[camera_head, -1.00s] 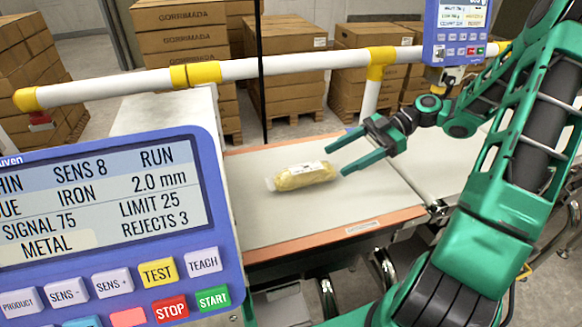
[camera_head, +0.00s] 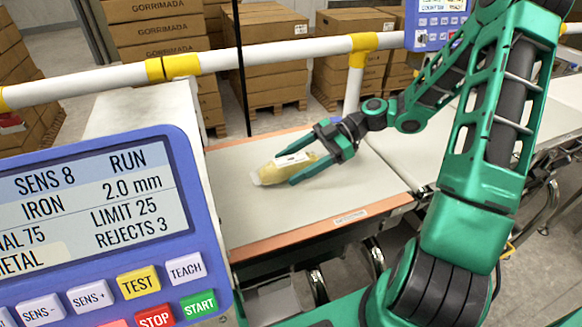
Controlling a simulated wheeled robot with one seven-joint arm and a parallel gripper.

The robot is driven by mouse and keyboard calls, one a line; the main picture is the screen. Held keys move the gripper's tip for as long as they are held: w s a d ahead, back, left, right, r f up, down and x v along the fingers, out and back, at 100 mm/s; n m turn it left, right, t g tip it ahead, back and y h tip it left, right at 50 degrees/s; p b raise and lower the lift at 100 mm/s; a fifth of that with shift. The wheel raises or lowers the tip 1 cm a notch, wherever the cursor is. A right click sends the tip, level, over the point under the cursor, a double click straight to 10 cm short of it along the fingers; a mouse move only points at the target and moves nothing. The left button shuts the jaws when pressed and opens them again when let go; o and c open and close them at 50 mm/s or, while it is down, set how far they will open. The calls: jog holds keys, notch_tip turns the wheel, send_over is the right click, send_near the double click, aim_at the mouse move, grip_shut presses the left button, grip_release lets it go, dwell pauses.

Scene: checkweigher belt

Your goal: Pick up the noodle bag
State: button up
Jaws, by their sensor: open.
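The noodle bag (camera_head: 270,174) is a yellow pack with a white label, lying on the pale belt (camera_head: 250,218) in the middle of the view. My green gripper (camera_head: 285,168) is low over the belt, reaching in from the right. Its jaws are open, one finger along the far side of the bag and the other along the near side.
A blue control panel (camera_head: 190,240) fills the left foreground. A white rail (camera_head: 270,55) with yellow joints runs behind the belt. A second blue display (camera_head: 437,22) stands at the back right. Cardboard boxes (camera_head: 275,40) are stacked behind the rail. The belt in front of the bag is clear.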

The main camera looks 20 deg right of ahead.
jog(key=shift+a+f, duration=0.2)
jog(key=shift+a, duration=0.2)
jog(key=c, duration=1.3)
jog(key=shift+r, duration=0.1)
